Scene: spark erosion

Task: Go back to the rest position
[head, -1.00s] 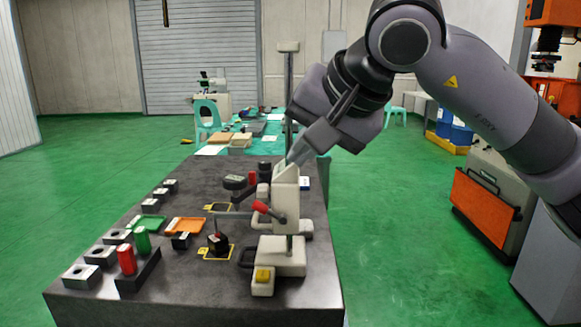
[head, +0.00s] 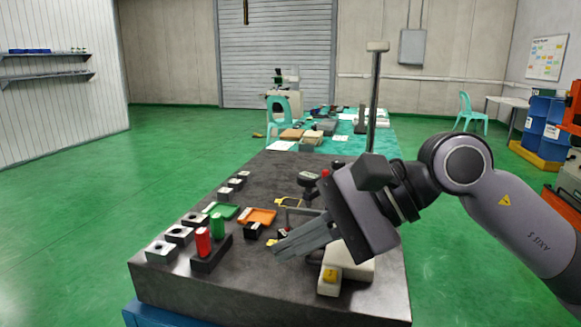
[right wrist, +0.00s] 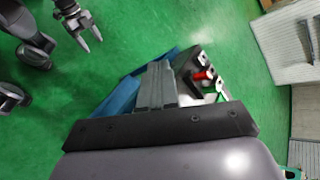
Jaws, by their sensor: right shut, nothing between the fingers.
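The closed fingers also show in the right wrist view (right wrist: 158,66). My left gripper (right wrist: 90,40) shows at the upper left of the right wrist view, over green floor, with its fingertips apart and nothing between them. It is not in the head view.
Green (head: 224,211) and orange (head: 258,216) trays and several metal blocks lie nearby. A tall post (head: 374,100) rises behind. The floor left of the table is free.

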